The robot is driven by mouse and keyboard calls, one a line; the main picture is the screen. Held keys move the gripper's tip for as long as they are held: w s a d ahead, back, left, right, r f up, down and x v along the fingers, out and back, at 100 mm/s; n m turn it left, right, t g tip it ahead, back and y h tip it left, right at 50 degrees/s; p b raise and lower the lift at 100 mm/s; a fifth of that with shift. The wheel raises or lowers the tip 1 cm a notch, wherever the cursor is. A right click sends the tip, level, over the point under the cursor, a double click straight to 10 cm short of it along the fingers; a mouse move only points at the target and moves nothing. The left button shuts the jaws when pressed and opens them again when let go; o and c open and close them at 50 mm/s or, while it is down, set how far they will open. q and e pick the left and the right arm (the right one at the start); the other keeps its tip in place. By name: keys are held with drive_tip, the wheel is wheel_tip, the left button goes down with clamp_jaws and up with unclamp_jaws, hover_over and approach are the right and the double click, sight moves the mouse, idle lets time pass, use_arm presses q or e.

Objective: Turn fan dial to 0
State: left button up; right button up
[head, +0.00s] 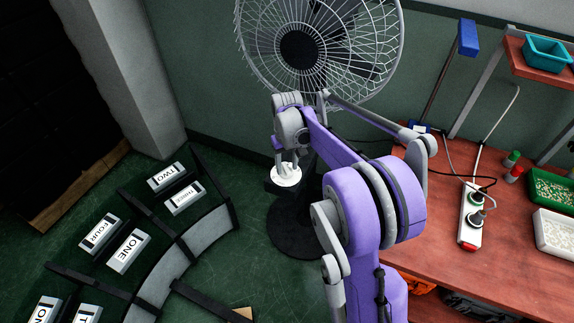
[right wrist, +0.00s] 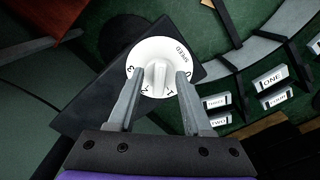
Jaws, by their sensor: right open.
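The fan (head: 300,48) stands against the green wall, its cage cut off at the top in the head view. Its white round dial (head: 286,176) sits on a dark box at the stand. In the right wrist view the dial (right wrist: 155,52) shows the word SPEED, numbers round its rim and a raised grip bar in the middle. My right gripper (right wrist: 160,76) is open, its two fingers on either side of the bar with gaps showing. In the head view the right gripper (head: 287,163) is just above the dial. I cannot tell which number the bar points to. My left gripper is out of view.
A curved conveyor (head: 213,228) with several labelled white boxes lies at the left. A red-brown table (head: 520,260) at the right carries a power strip (head: 470,228), trays and small bottles. The fan's round black base (head: 290,235) rests on the green floor.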

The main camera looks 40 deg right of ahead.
sight(286, 170)
wheel_tip(286, 170, up, 10)
drive_tip(key=shift+r+p, duration=0.25)
drive_tip(key=shift+p, duration=0.15)
idle(0.4)
drive_tip(key=s+a+r+n+t+p, duration=0.2)
drive_tip(key=s+a, duration=0.6)
drive_tip(key=a, duration=0.3)
drive_tip(key=s+a+f+n+t+p, duration=0.1)
drive_tip(key=s+a+f+t+p, duration=0.1)
drive_tip(key=s+a+f, duration=0.3)
drive_tip(key=shift+s+a+t+p, duration=0.35)
drive_tip(key=shift+s+a+t, duration=0.35)
drive_tip(key=shift+s+a, duration=2.15)
drive_tip(key=shift+s+d, duration=0.75)
drive_tip(key=shift+d, duration=0.1)
